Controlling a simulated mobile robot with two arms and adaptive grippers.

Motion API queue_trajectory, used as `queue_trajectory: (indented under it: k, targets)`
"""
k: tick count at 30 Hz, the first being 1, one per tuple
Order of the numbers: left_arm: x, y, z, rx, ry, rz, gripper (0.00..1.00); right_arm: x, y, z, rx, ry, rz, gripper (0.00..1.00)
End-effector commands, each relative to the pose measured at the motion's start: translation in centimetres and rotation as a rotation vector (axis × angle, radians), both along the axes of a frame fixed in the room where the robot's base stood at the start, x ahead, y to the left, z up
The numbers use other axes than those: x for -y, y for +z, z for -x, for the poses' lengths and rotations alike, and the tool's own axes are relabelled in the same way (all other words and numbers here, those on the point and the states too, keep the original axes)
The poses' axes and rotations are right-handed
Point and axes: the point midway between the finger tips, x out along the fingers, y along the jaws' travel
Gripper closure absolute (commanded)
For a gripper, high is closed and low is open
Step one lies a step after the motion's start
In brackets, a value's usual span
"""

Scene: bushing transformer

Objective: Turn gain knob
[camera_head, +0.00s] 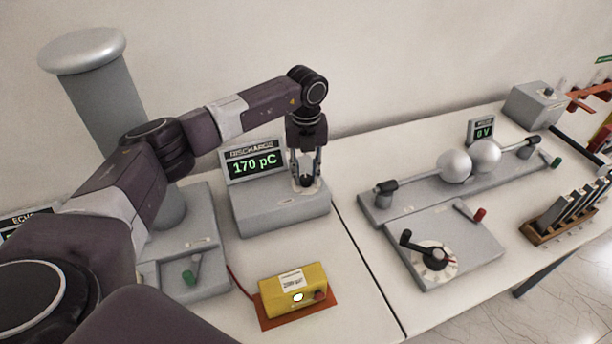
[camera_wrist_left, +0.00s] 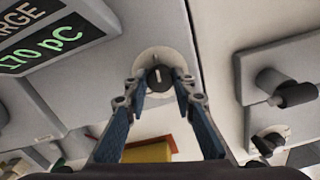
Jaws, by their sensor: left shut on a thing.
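The gain knob (camera_wrist_left: 158,77) is a small black knob with a white pointer line on a pale round dial, set in the top of the grey discharge box (camera_head: 283,215). The box's display (camera_head: 254,162) reads "170 pC" in green. My left gripper (camera_head: 306,183) points down over the dial, and its fingers hide most of the knob in the head view. In the left wrist view the fingertips (camera_wrist_left: 157,80) are shut on the knob, one on each side. My right gripper is not in view.
A yellow box (camera_head: 293,289) with a red button sits on an orange mat in front. To the right stand a sphere-gap unit (camera_head: 455,185) and a black-handled dial panel (camera_head: 440,255). A grey unit with a green-tipped lever (camera_head: 188,277) is at the left.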

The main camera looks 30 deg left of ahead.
Motion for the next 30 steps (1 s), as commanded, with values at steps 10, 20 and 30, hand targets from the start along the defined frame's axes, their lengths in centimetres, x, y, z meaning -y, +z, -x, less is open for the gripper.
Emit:
queue_trajectory:
  k: [10, 20, 30]
  targets:
    - [0.0, -0.3, -0.1, 0.005, -0.295, -0.001, 1.0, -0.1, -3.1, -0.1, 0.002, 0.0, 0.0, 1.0]
    - [0.0, -0.2, -0.1, 0.005, -0.609, 0.0, 1.0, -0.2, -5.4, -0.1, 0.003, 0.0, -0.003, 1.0]
    - [0.0, -0.1, -0.1, 0.005, -0.925, -0.002, 1.0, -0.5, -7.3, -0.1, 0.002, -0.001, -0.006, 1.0]
